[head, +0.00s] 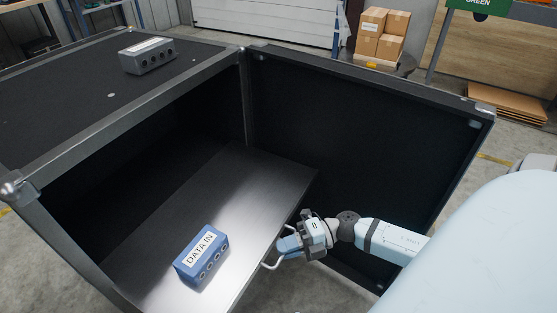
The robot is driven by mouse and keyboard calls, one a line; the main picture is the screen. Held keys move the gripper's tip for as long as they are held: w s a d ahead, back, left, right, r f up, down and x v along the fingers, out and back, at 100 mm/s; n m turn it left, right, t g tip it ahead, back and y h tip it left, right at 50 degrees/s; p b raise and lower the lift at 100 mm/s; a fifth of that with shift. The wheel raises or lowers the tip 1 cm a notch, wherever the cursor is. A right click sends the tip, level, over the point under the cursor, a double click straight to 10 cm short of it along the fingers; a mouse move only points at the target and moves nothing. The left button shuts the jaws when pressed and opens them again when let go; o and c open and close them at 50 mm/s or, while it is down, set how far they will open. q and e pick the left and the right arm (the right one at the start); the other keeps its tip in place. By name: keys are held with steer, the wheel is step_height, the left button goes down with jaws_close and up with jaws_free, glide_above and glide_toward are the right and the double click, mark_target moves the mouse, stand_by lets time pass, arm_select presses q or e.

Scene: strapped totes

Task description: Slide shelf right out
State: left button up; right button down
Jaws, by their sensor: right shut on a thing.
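A brushed-metal shelf (232,182) lies inside a black open-fronted cabinet (100,118) and its front part sticks out past the opening. A pale wire handle (267,265) is on the shelf's front right edge. My right gripper (287,245) is shut on the handle. My right arm reaches in from the right. A blue box (202,256) labelled "DATA IN" sits on the shelf, near its front. My left gripper is not in view.
The cabinet's black door (360,140) stands open behind my right gripper. A grey box (148,55) with round ports sits on the cabinet top. Cardboard boxes (382,35) stand farther back. Concrete floor (300,292) is clear below the handle.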

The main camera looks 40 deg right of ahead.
steer(key=shift+s+f, duration=0.1)
steer(key=shift+s, duration=0.1)
steer(key=c, duration=1.5)
jaws_free()
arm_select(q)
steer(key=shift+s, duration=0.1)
arm_select(e)
steer(key=shift+s+d, duration=0.1)
steer(key=shift+d, duration=0.05)
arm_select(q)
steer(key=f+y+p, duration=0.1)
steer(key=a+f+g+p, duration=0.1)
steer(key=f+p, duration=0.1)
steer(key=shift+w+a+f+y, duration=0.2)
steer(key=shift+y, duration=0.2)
arm_select(e)
steer(key=v, duration=1.3)
steer(key=shift+s+d, duration=0.1)
steer(key=shift+d, duration=0.3)
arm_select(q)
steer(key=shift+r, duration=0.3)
